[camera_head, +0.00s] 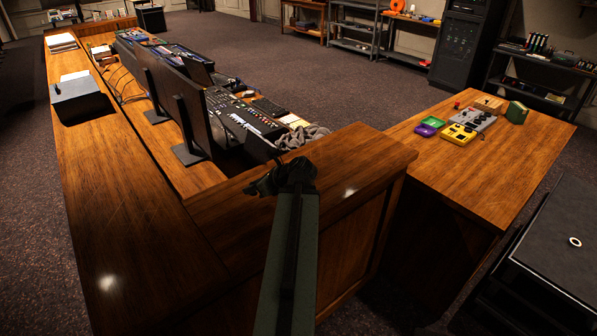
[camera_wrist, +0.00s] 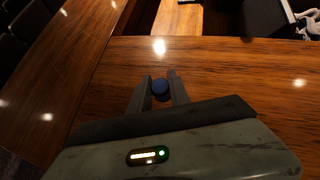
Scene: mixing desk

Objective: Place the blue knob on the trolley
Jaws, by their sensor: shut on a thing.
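My gripper (camera_wrist: 161,97) is shut on the small round blue knob (camera_wrist: 160,87), which sits between the two fingertips in the wrist view. The knob is above the brown wooden desk top (camera_wrist: 225,62). In the head view my gripper (camera_head: 268,184) is over the raised wooden ledge at the near end of the desk, and the knob cannot be made out there. A low, black flat-topped unit, apparently the trolley (camera_head: 560,222), stands at the lower right, cut off by the picture edge. A white ring (camera_head: 575,242) lies on it.
A lower wooden side desk (camera_head: 505,180) between my gripper and the trolley holds yellow, grey, green and purple boxes. Monitors (camera_head: 188,112) and a mixing console (camera_head: 235,118) stand behind the ledge. Most of the trolley top in view is bare.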

